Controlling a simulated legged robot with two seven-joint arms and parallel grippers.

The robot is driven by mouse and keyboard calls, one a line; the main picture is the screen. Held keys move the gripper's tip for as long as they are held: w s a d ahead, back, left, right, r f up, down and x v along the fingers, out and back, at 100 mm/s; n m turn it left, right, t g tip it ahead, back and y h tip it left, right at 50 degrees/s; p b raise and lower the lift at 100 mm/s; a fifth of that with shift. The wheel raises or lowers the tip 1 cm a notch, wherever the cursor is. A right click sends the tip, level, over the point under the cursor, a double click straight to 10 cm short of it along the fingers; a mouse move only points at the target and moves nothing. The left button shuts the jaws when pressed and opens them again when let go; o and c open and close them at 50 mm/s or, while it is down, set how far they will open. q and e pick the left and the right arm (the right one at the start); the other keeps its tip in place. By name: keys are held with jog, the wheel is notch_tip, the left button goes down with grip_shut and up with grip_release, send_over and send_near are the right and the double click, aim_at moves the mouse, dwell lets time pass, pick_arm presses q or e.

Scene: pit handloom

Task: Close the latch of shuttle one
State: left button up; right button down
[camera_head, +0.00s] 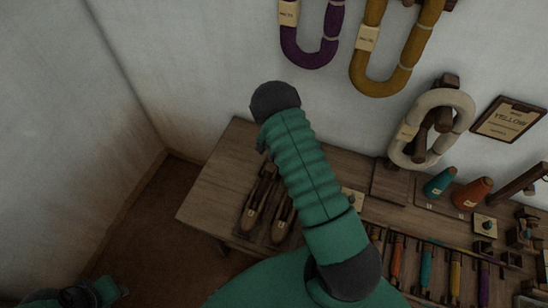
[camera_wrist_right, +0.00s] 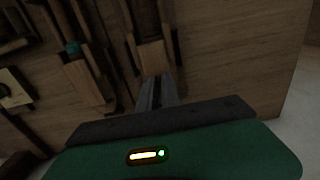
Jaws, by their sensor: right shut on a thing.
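Two long wooden shuttles lie side by side at the left of the bench, the left one (camera_head: 253,205) and the right one (camera_head: 283,215). I cannot read which is shuttle one. My raised right arm hides their far ends and most of the right gripper in the head view. In the right wrist view, the dark fingers of my right gripper (camera_wrist_right: 156,92) are together at the end of a wooden shuttle part (camera_wrist_right: 150,52), shut on a small piece that they hide. The latch itself cannot be made out.
The bench (camera_head: 215,185) has bare wood at its left end. To the right stand teal (camera_head: 440,181) and orange (camera_head: 472,193) cones and a rack of coloured bobbins. Yarn hanks hang on the wall. Part of my left arm shows at the lower left.

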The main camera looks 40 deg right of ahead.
jog(key=c, duration=1.8)
grip_release()
jog(key=shift+f, duration=0.1)
notch_tip(320, 180, up, 17)
jog(key=shift+w+f+p, duration=0.15)
jog(key=shift+p, duration=0.2)
